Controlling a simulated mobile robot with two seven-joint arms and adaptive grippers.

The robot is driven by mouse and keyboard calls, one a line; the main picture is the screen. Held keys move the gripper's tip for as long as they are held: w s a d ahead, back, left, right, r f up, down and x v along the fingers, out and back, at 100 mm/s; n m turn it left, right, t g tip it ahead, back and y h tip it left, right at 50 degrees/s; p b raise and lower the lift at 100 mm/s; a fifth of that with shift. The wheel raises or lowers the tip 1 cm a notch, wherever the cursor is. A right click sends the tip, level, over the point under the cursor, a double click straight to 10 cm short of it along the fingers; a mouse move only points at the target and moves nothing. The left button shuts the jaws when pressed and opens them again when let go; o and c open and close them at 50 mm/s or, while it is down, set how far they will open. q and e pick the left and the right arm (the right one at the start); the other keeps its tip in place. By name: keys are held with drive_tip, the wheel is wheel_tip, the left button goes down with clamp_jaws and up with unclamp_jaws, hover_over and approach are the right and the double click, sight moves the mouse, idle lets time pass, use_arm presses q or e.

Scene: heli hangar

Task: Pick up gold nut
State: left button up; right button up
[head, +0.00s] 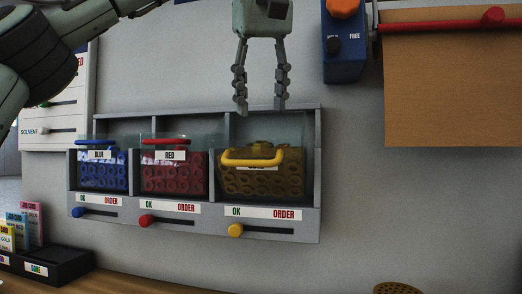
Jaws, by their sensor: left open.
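Gold nuts (262,183) fill the right-hand bin of a grey wall rack (314,190). The bin has a clear front with a yellow handle (252,162) across it, which partly hides a label. A few nuts rise above the handle. My left gripper (261,110) points down just above the gold bin, near the rack's top edge. Its two fingers are apart with nothing between them. I cannot tell how far in front of the rack the fingertips are. My right gripper is not in the picture.
Blue nuts (102,178) and red nuts (174,181) fill the neighbouring bins. Sliders marked OK and ORDER sit below, including a yellow knob (235,230). A blue box (343,50) and a brown roll sheet (455,90) hang at right. A black tray (70,264) stands lower left.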

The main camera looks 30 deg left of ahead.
use_arm(q)
drive_tip(key=x, duration=0.7)
drive_tip(key=shift+w+a+f, duration=0.1)
drive_tip(key=shift+w+a, duration=0.1)
drive_tip(key=shift+w, duration=0.05)
drive_tip(key=c, duration=1)
